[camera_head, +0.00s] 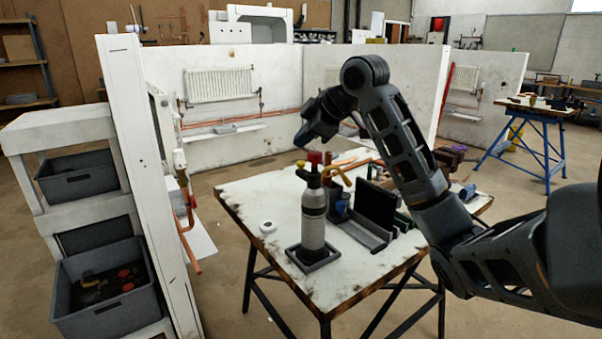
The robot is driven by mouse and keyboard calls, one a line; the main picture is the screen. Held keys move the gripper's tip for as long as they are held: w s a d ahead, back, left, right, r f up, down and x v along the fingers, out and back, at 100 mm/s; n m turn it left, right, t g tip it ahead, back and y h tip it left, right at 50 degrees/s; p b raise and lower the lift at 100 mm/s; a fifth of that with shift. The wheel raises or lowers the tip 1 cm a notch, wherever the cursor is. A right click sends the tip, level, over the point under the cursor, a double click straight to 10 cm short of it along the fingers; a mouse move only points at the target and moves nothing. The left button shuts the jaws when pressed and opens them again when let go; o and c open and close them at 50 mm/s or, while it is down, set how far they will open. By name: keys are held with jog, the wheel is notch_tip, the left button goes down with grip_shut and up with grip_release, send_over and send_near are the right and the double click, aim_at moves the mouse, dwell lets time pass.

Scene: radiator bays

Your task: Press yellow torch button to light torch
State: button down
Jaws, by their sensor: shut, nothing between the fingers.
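The torch (314,217) stands upright in a dark square tray (310,263) at the front of the white worktable (277,200). It has a pale cylinder, a dark neck and a red part on top. Yellow parts show on its head, one at the left (302,172) and a forked one at the right (334,175); I cannot tell which is the button. My gripper (303,140) is shut and empty, just above and slightly left of the torch's red top. They look apart in the picture. No flame shows.
A dark upright rack (375,208) and several small tools stand right of the torch. A small white disc (268,227) lies to its left on otherwise clear tabletop. A white partition edge (145,180) and shelves with grey bins (110,290) are at the left.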

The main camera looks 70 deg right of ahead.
aim_at(303, 163)
jog(key=shift+f+b, duration=0.45)
jog(key=shift+f, duration=0.6)
dwell(1.2)
jog(key=shift+f, duration=0.45)
jog(key=shift+f+b, duration=0.4)
jog(key=shift+b, duration=0.15)
dwell(0.3)
dwell(0.4)
jog(key=shift+r+p, duration=0.7)
jog(key=shift+r, duration=0.15)
jog(key=shift+r, duration=0.1)
notch_tip(303, 163, up, 5)
jog(key=p, duration=0.4)
